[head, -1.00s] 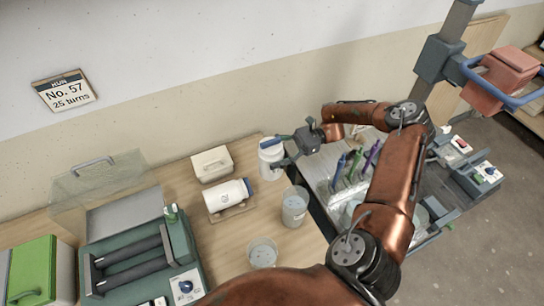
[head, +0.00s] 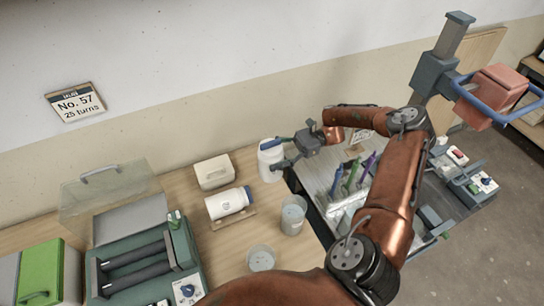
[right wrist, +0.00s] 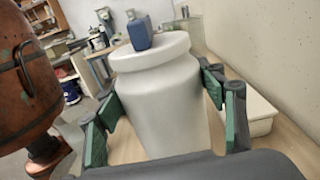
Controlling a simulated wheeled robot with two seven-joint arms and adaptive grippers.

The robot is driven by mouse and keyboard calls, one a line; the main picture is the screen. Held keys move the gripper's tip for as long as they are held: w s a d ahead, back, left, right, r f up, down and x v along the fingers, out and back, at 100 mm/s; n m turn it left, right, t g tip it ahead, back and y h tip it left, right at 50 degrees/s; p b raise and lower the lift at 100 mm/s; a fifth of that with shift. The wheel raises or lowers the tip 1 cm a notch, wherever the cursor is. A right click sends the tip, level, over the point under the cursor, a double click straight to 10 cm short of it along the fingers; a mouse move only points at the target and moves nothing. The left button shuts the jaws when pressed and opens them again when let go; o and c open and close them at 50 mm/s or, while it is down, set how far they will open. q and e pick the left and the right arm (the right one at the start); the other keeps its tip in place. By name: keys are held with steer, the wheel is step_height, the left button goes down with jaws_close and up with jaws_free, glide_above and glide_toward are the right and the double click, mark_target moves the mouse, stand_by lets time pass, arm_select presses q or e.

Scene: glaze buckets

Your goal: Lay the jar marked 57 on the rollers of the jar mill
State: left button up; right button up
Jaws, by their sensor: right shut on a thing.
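My right gripper (head: 284,152) is shut around the body of an upright white jar (head: 268,163), which fills the middle of the right wrist view (right wrist: 165,100). A finger stands on each side of it there. Any number on this jar is not visible. The jar mill (head: 185,290) is at lower left in the head view, its clear lid (head: 75,205) raised and its two dark rollers (head: 135,277) bare. Another white jar with a dark blue cap (head: 226,204) lies on its side on a small wooden cradle; its marking is too small to read. My left gripper is not in view.
A wall sign (head: 76,103) reads "No. 57, 25 turns". A pale box (head: 213,172) and two clear tubs (head: 293,215) (head: 261,259) stand on the wooden bench. A green-fronted box (head: 42,270) is left of the mill. A tray of tools (head: 345,175) stands right.

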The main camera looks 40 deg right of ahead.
steer(key=shift+w+r, duration=0.1)
steer(key=shift+r, duration=0.25)
stand_by(0.3)
